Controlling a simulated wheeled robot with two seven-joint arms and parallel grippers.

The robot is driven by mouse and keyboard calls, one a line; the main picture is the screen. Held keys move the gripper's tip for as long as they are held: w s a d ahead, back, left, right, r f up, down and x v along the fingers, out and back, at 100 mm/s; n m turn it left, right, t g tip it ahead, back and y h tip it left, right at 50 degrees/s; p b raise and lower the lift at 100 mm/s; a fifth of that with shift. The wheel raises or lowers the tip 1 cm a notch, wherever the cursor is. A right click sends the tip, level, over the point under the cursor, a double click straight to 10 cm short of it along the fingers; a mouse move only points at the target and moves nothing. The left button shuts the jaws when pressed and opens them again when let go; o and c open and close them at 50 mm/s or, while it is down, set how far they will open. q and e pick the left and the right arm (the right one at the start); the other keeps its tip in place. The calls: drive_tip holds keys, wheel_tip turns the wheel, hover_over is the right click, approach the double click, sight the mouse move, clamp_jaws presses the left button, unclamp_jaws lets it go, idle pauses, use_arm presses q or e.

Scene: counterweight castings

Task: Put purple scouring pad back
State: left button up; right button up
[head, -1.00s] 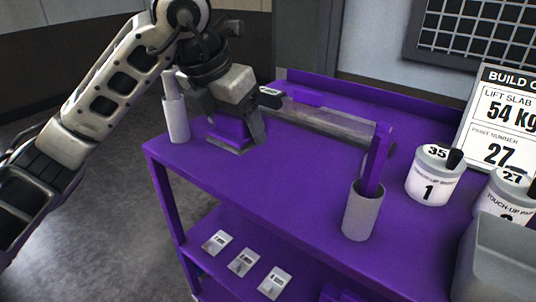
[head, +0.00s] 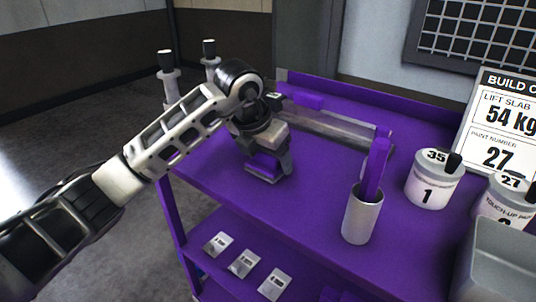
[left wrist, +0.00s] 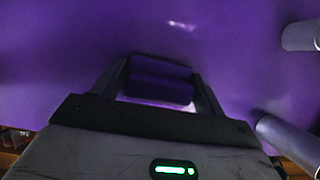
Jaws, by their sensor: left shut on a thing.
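The purple scouring pad (head: 262,164) is a small block with a paler strip along its lower edge. My left gripper (head: 268,175) is shut on it, pointing down over the left part of the purple cart top. In the left wrist view the pad (left wrist: 160,80) sits between the two fingers of the left gripper (left wrist: 160,92). The gripper partly covers the pad in the head view. I cannot tell whether the pad touches the cart top. My right gripper is not in view.
A grey cup (head: 361,215) holding a purple upright piece (head: 376,165) stands right of the gripper. A long grey bar (head: 330,126) lies behind. Paint pots (head: 428,185) and a grey bin (head: 500,262) are at right. Black-capped bottles (head: 210,70) stand at left. Front cart top is clear.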

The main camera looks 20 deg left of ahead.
use_arm(q)
drive_tip(key=o, duration=0.5)
drive_tip(key=shift+f, duration=0.15)
drive_tip(key=o, duration=0.4)
drive_tip(key=shift+o, duration=0.2)
drive_tip(key=shift+r, duration=0.3)
drive_tip(key=v, duration=1.1)
drive_tip(key=shift+s+r, duration=0.2)
drive_tip(key=shift+r, duration=0.15)
